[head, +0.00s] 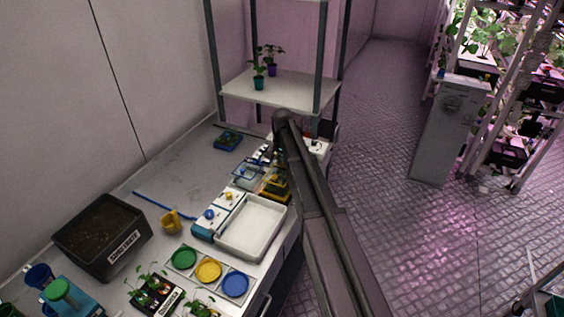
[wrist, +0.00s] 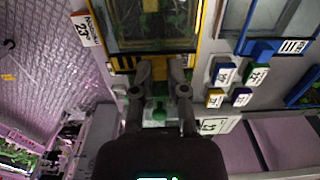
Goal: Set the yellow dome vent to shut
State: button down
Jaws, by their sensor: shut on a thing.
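The yellow dome (head: 275,187), a clear cover with a yellow frame, stands on the bench beside my arm in the head view. In the wrist view its yellow-framed cover (wrist: 150,45) fills the top middle, with dark green showing through. My gripper (wrist: 161,66) is at the near edge of that frame, its two fingers close together. It is shut on a small part at that edge, which I take to be the vent; the fingers mostly hide it. The vent's setting cannot be read. In the head view my arm hides the gripper.
A blue-framed dome (wrist: 262,46) stands right of the yellow one. A shelf (head: 290,94) rises behind.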

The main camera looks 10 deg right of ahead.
jog(key=s+d, duration=0.2)
jog(key=d, duration=0.1)
jog(key=shift+s, duration=0.1)
jog(key=shift+a, duration=0.1)
jog(key=c, duration=0.6)
grip_release()
jog(key=shift+c, duration=0.2)
jog(key=shift+a, duration=0.1)
